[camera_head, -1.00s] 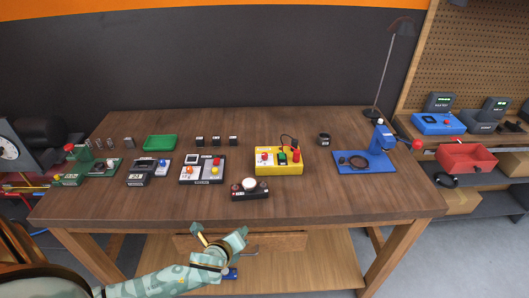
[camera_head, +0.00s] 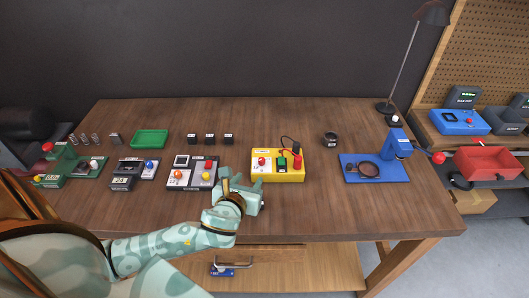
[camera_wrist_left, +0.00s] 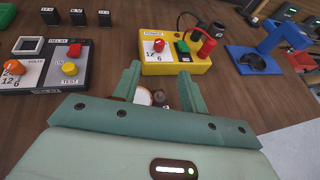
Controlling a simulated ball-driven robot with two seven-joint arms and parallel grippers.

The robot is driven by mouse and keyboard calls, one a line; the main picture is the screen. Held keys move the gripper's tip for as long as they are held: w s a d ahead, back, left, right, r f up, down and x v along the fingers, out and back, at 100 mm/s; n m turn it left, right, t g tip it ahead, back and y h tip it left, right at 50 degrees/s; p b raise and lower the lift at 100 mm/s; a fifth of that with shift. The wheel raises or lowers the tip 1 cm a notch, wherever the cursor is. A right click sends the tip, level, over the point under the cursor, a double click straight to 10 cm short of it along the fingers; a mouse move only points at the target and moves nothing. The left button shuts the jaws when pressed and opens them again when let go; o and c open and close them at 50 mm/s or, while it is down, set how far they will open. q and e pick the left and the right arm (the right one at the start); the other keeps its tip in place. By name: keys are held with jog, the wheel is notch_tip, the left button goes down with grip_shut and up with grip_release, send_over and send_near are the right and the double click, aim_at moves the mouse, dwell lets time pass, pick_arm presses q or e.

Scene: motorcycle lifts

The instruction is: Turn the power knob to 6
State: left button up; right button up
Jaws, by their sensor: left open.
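The yellow box (camera_head: 278,176) sits mid-table. Its red knob (camera_head: 262,161) is at its left end; in the left wrist view this knob (camera_wrist_left: 158,45) stands above a white label marked 12 and 6. A black box (camera_head: 208,184) to the left has an orange knob (camera_head: 176,174), also beside 12 and 6 marks in the left wrist view (camera_wrist_left: 13,67). My right gripper is out of view.
A small device with a white round top (camera_wrist_left: 143,97) lies between my left fingers in the wrist view, partly hidden. A green tray (camera_head: 150,139) and several small black blocks stand behind. A blue stand (camera_head: 375,168) is at the right. The table's front right is clear.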

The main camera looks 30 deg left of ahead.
pick_arm(q)
jog(key=b, duration=0.1)
send_near(261, 160)
jog(key=shift+w+f, duration=0.1)
jog(key=b+x, duration=0.2)
jog(key=x, duration=0.7)
jog(key=shift+w+a+f, duration=0.15)
jog(key=shift+w+f, duration=0.05)
jog(key=shift+w, duration=0.5)
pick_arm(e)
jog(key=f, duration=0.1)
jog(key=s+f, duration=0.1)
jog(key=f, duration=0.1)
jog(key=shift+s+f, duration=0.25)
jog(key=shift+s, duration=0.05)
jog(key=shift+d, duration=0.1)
pick_arm(q)
grip_shut()
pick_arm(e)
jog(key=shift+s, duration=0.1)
